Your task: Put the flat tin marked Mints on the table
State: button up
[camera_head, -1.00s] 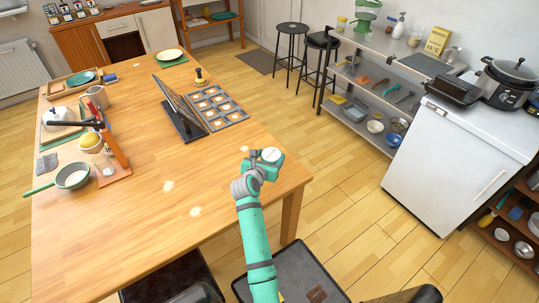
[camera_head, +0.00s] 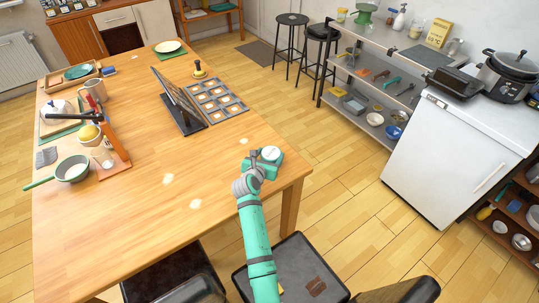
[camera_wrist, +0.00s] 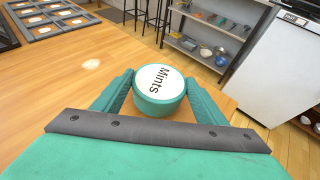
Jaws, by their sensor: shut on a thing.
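The flat tin (camera_wrist: 162,82) has a white lid marked "Mints" and teal sides. My gripper (camera_head: 263,163) is shut on it, with one teal finger on each side in the wrist view. In the head view the tin's white lid (camera_head: 271,153) shows at the end of my arm. The tin and gripper appear over the right end of the wooden table (camera_head: 130,235), near its edge and corner. I cannot tell whether the tin's underside touches the tabletop.
A grey tray of square pieces (camera_head: 216,100) and a dark stand (camera_head: 180,105) are farther back. A green-handled pan (camera_head: 72,168) and an orange-framed stand (camera_head: 117,150) are at left. The table's middle front is clear. A white appliance (camera_head: 450,150) stands right, across the floor.

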jog(key=shift+f, duration=0.5)
jog(key=shift+f, duration=0.25)
dwell(0.3)
jog(key=o, duration=1.2)
jog(key=shift+o, duration=0.2)
